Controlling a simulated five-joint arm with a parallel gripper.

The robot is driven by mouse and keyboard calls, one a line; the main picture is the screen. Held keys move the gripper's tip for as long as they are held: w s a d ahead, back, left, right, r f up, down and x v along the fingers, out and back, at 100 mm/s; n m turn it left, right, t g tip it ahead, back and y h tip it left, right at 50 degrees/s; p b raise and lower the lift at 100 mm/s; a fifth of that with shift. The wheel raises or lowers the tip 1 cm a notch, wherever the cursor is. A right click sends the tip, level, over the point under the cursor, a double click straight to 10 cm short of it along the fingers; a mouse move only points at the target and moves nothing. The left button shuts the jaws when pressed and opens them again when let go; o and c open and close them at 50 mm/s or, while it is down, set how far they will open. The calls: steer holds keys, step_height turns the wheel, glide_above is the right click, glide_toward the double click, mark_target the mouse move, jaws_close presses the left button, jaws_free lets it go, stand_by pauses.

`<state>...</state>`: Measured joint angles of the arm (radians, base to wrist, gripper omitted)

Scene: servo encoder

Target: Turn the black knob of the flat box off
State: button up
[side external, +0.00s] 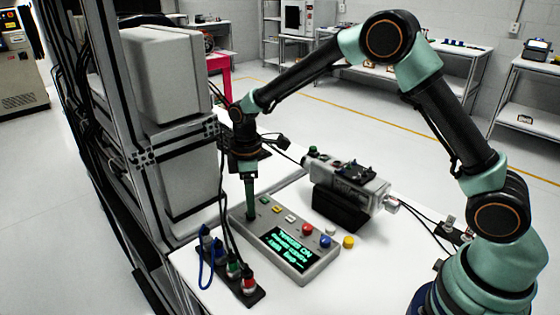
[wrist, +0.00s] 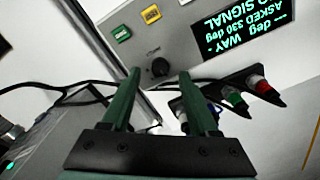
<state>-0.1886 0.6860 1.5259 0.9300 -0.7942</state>
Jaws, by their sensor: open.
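The flat grey box (side external: 262,232) lies on the white table in the side view, and part of its face (wrist: 185,40) fills the top of the wrist view. Its black knob (wrist: 160,67) shows in the wrist view, near the box's lower edge in that picture. My gripper (wrist: 158,75) is open, with one green finger to either side of the knob in the picture. I cannot tell whether the fingers touch it. In the side view my gripper (side external: 250,217) points down at the box's left end, and the knob cannot be made out there. The screen (side external: 290,248) shows green text; "ASKED 330 deg" reads upside down in the wrist view.
Green (wrist: 121,33) and yellow (wrist: 151,14) buttons sit near the knob. Cable plugs (side external: 240,275) stand in a black strip beside the box. A grey device (side external: 347,182) on a black stand is behind it. A tall rack (side external: 165,120) rises close on the left.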

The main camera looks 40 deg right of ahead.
steer(key=shift+f, duration=1.45)
jaws_close()
steer(key=shift+m, duration=0.3)
steer(key=m, duration=0.3)
steer(key=shift+m, duration=0.3)
steer(key=shift+r+m, duration=0.1)
steer(key=shift+m, duration=2.1)
